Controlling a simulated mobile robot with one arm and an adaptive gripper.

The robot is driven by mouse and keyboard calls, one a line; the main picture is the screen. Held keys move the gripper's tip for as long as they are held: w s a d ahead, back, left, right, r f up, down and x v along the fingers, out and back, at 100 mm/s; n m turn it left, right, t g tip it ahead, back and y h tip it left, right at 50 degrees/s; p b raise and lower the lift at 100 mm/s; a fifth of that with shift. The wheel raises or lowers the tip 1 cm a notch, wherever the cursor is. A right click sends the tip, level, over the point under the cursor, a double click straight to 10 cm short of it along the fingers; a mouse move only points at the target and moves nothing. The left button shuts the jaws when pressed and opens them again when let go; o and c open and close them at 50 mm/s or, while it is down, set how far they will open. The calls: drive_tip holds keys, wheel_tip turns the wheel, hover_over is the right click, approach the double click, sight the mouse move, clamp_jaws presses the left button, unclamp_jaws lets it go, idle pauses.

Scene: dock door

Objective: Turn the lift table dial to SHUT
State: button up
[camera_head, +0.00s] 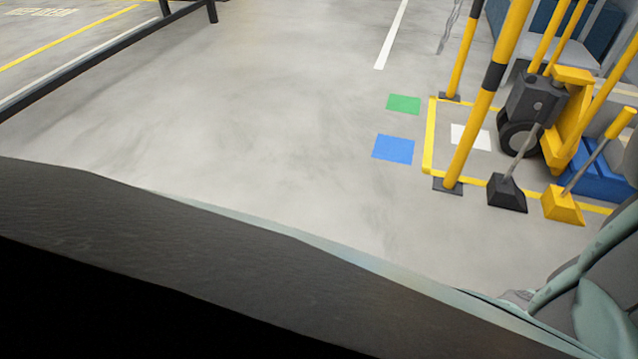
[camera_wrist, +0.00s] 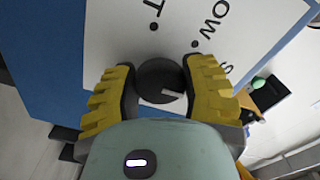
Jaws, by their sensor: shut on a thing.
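The dial (camera_wrist: 160,70) is a dark round knob with a short white mark on its lower right edge, seen in the wrist view. It sits on a white panel (camera_wrist: 115,40) with a blue surround. Printed letters show partly: "OW" and "T" with black dots beside them, and an "S" at the right edge. My gripper (camera_wrist: 161,84) has its yellow ribbed fingers on either side of the dial, shut on it. The head view does not show the dial.
In the head view, brooms (camera_head: 507,192) and yellow-black posts (camera_head: 488,95) stand at the right by a yellow floor outline. Green (camera_head: 404,104) and blue (camera_head: 393,149) squares mark the floor. A dark rail (camera_head: 90,56) crosses the upper left. The middle floor is clear.

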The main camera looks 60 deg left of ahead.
drive_tip(key=shift+f, duration=0.1)
idle(0.3)
drive_tip(key=o, duration=1.2)
drive_tip(key=v, duration=1.2)
